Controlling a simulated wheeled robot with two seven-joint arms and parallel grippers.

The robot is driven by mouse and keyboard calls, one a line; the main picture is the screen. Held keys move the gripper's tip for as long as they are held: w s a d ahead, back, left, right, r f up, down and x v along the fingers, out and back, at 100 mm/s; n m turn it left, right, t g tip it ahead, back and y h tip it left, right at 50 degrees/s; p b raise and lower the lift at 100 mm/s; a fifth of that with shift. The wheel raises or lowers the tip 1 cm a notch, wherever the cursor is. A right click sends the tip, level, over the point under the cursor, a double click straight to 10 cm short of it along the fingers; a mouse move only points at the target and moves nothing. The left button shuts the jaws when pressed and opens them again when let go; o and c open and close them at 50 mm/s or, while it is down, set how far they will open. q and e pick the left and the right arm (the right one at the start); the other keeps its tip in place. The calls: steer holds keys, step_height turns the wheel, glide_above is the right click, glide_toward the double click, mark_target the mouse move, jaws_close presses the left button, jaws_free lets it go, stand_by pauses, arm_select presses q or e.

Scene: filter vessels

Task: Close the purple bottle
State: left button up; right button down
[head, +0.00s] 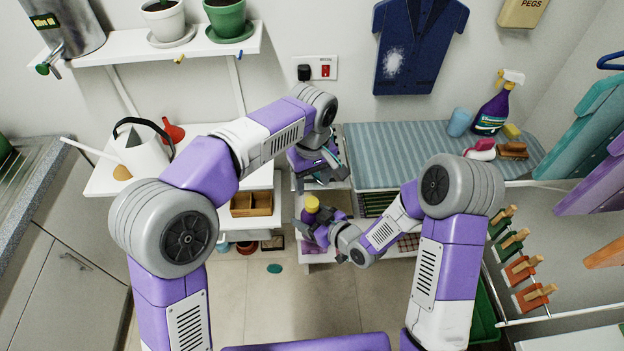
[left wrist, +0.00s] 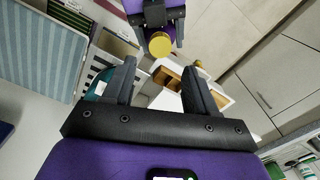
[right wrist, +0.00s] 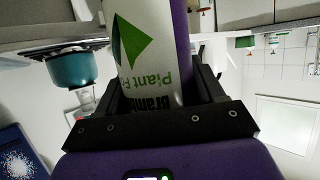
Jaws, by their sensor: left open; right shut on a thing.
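The purple bottle (head: 328,216) has a yellow top (head: 311,203) and a white label reading "Plant Food" (right wrist: 145,45). My right gripper (head: 306,230) is shut around its body, and the label fills the space between the fingers in the right wrist view. The yellow top also shows in the left wrist view (left wrist: 160,46), beyond my left fingertips. My left gripper (head: 322,168) is open and empty, above and apart from the bottle. I cannot tell whether the top is fully seated.
An ironing board (head: 390,160) lies behind and right, with a purple spray bottle (head: 492,112) and a blue cup (head: 460,122) on it. A white shelf at left holds a watering can (head: 143,150) and a red funnel (head: 172,131). A wooden box (head: 251,204) sits lower. Open floor lies in front.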

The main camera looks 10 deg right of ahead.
mark_target(312, 202)
arm_select(q)
steer(key=shift+f, duration=4)
steer(key=shift+c, duration=0.3)
steer(key=c, duration=1)
steer(key=o, duration=1.1)
steer(key=shift+r, duration=2.3)
steer(key=shift+c, duration=0.2)
step_height(312, 202, up, 4)
steer(key=shift+f, duration=0.2)
